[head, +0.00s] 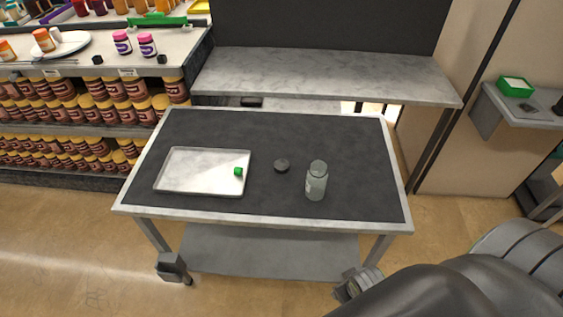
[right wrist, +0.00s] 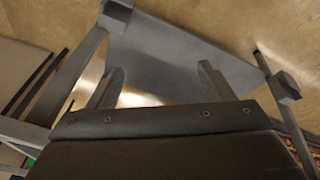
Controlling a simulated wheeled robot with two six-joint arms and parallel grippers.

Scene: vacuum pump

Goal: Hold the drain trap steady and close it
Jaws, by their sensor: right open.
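A clear greyish bottle (head: 316,182), which looks like the drain trap, stands upright on the dark top of the cart, right of centre. A small round dark cap (head: 281,166) lies on the cart top to its left, apart from it. Whether the bottle's mouth is open is too small to tell. My right gripper (right wrist: 158,85) is open in the right wrist view, with nothing between its two fingers. It points toward the cart's lower shelf and the floor, away from the bottle. My left gripper is not in view.
The cart (head: 262,215) has a metal tray (head: 190,185) at its left with a small green block (head: 238,171) on it. A grey counter (head: 330,75) stands behind. Shelves of jars (head: 75,95) are at left, and a side shelf (head: 525,110) is at right. Around the bottle is free room.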

